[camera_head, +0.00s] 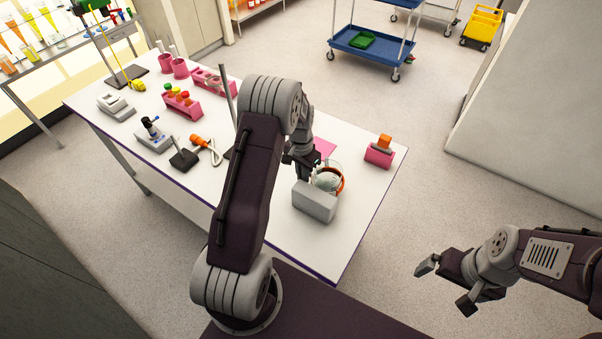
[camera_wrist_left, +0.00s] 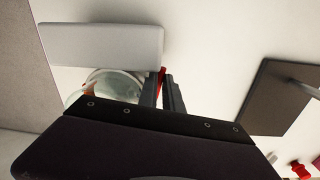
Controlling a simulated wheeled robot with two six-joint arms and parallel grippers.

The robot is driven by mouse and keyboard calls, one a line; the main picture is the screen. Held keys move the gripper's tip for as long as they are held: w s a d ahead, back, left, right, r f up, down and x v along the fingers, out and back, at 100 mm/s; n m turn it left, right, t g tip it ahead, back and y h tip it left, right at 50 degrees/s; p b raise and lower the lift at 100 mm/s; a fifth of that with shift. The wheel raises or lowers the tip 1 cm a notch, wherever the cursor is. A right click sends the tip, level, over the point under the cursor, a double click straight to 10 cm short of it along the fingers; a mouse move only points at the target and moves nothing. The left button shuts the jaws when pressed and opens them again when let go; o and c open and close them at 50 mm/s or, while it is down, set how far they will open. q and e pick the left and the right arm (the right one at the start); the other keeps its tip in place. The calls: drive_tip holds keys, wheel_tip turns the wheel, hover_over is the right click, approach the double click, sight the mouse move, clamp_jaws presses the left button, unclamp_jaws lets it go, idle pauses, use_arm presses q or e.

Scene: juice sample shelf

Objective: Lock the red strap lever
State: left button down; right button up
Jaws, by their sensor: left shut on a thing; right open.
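A glass beaker (camera_head: 329,176) with an orange-red band around it stands on the white table, beside a grey block (camera_head: 315,202). My left gripper (camera_head: 301,172) reaches down at the beaker's left side. In the left wrist view, the left gripper (camera_wrist_left: 164,90) is shut on the red strap lever (camera_wrist_left: 161,74), a small red piece between its fingers. The beaker (camera_wrist_left: 115,85) and the grey block (camera_wrist_left: 100,44) show there too; my gripper body hides part of the beaker. My right gripper (camera_head: 447,285) is open and empty, off the table's right side.
A pink holder (camera_head: 379,155) with an orange piece stands near the table's right edge. A dark stand base (camera_wrist_left: 285,98) is right of the left gripper in the wrist view. Pink racks (camera_head: 181,106) and small instruments fill the table's far left.

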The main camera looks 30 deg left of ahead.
use_arm(q)
drive_tip(key=shift+d+n, duration=0.1)
drive_tip(key=shift+n, duration=0.3)
drive_tip(key=c, duration=1.8)
unclamp_jaws()
